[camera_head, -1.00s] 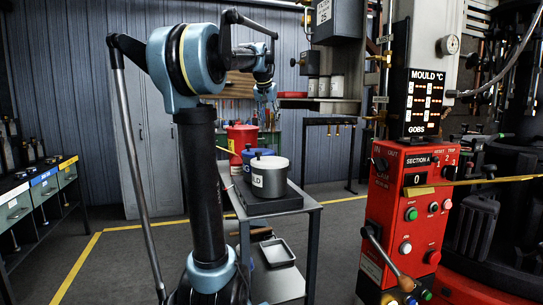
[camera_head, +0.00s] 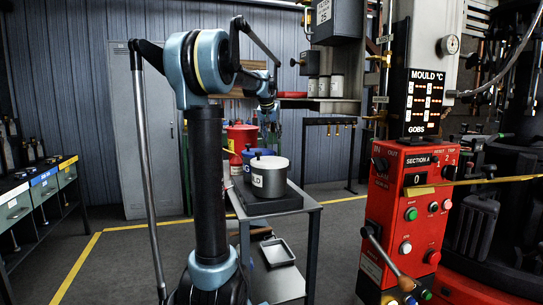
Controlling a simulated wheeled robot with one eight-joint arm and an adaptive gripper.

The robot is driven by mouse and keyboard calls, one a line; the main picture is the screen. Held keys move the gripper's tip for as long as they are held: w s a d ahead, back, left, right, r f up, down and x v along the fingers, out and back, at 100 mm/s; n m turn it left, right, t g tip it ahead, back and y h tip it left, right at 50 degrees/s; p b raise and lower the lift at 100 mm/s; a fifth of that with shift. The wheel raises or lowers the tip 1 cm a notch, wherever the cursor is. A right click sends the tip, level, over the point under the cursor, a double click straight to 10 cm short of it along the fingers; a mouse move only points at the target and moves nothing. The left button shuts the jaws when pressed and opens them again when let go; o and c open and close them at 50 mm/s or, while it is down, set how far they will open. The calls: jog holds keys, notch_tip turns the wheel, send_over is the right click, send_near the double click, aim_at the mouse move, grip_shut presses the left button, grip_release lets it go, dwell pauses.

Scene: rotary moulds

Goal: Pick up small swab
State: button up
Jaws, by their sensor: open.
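I cannot surely pick out the small swab. A thin yellow stick (camera_head: 229,152) juts left from beside the red bucket (camera_head: 241,136) on the cart; its end is hidden, and I cannot tell whether it is the swab. My gripper (camera_head: 269,106) is small and dark in this view, open, above and behind the lidded pot, near the red bucket and blue container. No object shows between its fingers.
The cart (camera_head: 308,203) carries a lidded grey pot (camera_head: 268,178) and a blue container (camera_head: 248,155). A metal tray (camera_head: 277,252) lies on its lower shelf. A red control box (camera_head: 404,215) stands right. A shelf (camera_head: 325,100) with white cans is right of my gripper.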

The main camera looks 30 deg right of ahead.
jog(key=shift+c, duration=0.4)
grip_shut()
